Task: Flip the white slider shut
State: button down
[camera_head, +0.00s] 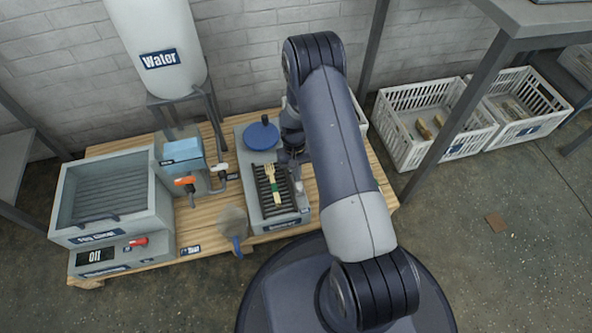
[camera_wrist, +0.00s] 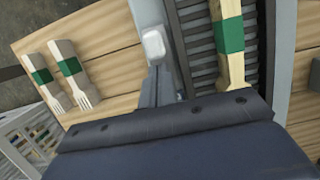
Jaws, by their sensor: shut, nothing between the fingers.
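The white slider (camera_wrist: 154,45) shows in the wrist view as a small rounded white knob at the edge of the press, beside its dark ribbed plate (camera_wrist: 194,40). In the head view a small pale spot by the press's right edge may be the same slider (camera_head: 299,187). My gripper (camera_head: 292,158) is over the right side of the press, shut and empty. In the wrist view its grey tip (camera_wrist: 157,84) is close to the slider; I cannot tell whether they touch. A wooden utensil with a green band (camera_head: 271,182) lies on the ribbed plate.
A blue round lid (camera_head: 261,136) sits at the press's back. Green-banded wooden forks (camera_wrist: 66,70) lie on the table beside the press. A grey machine (camera_head: 112,197), a water tank (camera_head: 160,50) and orange-handled tap (camera_head: 185,181) stand left. White crates (camera_head: 425,100) stand right.

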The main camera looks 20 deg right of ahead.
jog(key=shift+s+p, duration=0.55)
jog(key=shift+s, duration=2.05)
